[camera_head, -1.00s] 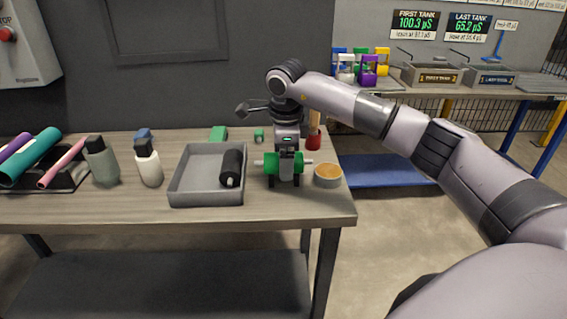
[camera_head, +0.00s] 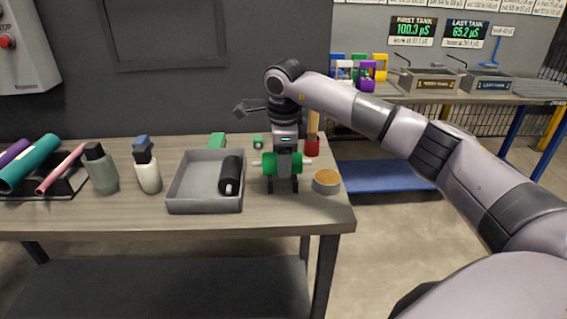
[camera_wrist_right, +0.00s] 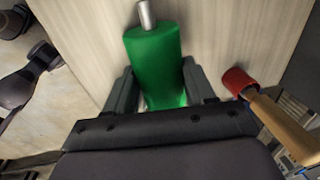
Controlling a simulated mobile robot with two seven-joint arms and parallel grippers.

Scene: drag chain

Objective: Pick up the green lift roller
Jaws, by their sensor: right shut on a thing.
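The green lift roller (camera_head: 270,164) has a green body with metal shaft ends. It is over the right part of the table, between the grey tray and the small tin. My right gripper (camera_head: 283,186) comes down on it from above, with its fingers on either side of the green body. In the right wrist view the roller (camera_wrist_right: 153,62) sits between the two fingers of my right gripper (camera_wrist_right: 158,88), which is shut on it. I cannot tell whether the roller touches the table. My left gripper is not in view.
A grey tray (camera_head: 206,207) holding a black roller (camera_head: 231,174) is just left. A round tin (camera_head: 326,183) stands close on the right. A red-based, wooden-handled tool (camera_head: 312,146) is behind. Bottles (camera_head: 101,170) and coloured rolls (camera_head: 30,165) are further left.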

